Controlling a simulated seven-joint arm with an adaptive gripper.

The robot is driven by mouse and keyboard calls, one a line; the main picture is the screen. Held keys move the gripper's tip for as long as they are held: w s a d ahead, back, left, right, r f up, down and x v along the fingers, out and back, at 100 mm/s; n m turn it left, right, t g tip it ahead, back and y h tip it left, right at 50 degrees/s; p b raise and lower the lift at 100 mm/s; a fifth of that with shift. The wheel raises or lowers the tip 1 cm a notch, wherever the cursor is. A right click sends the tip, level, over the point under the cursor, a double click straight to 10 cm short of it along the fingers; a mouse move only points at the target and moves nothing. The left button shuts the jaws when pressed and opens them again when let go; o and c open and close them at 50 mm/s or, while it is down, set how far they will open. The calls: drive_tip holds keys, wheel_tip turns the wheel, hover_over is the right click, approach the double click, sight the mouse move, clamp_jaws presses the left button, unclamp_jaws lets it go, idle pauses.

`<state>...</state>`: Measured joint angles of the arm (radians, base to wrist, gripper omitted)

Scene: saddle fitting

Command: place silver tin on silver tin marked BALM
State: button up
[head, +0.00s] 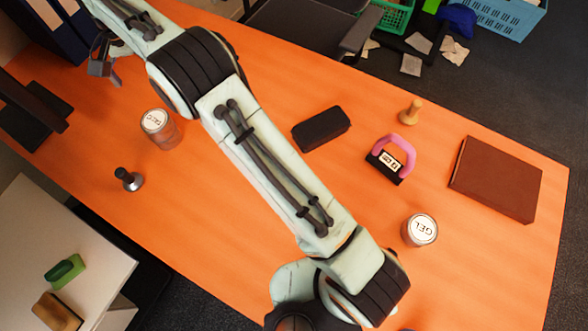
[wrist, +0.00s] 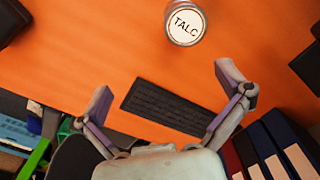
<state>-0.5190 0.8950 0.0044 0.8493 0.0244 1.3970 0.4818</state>
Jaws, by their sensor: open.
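A silver tin with a white lid marked TALC (head: 162,133) stands upright on the orange table at the left in the head view. It also shows at the top of the wrist view (wrist: 186,24). A second silver tin, its lid marked GEL (head: 420,231), stands at the lower right in the head view. No lid reading BALM shows in either view. My gripper (head: 103,62) is at the upper left, apart from the TALC tin. In the wrist view, its fingers (wrist: 165,82) are spread wide with nothing between them.
A black keyboard (wrist: 172,107) lies below my gripper. A metal tamper (head: 129,180), dark case (head: 321,128), pink-handled block (head: 390,160), wooden peg (head: 410,112) and brown book (head: 497,180) are on the table (head: 230,235). Binders (head: 62,28) stand at the upper left. My arm crosses the middle.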

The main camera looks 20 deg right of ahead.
drive_tip(key=s+d+r, duration=0.5)
drive_tip(key=s+d, duration=0.2)
drive_tip(key=d, duration=0.2)
drive_tip(key=s+d+r, duration=0.4)
drive_tip(key=s+d, duration=0.2)
drive_tip(key=d, duration=0.3)
drive_tip(key=s+d+f, duration=0.2)
drive_tip(key=s+d, duration=0.1)
drive_tip(key=s, duration=0.6)
drive_tip(key=s+d+f+n, duration=0.1)
drive_tip(key=s+d+f, duration=0.2)
drive_tip(key=s, duration=0.7)
drive_tip(key=shift+f+y, duration=0.2)
drive_tip(key=shift+y, duration=0.2)
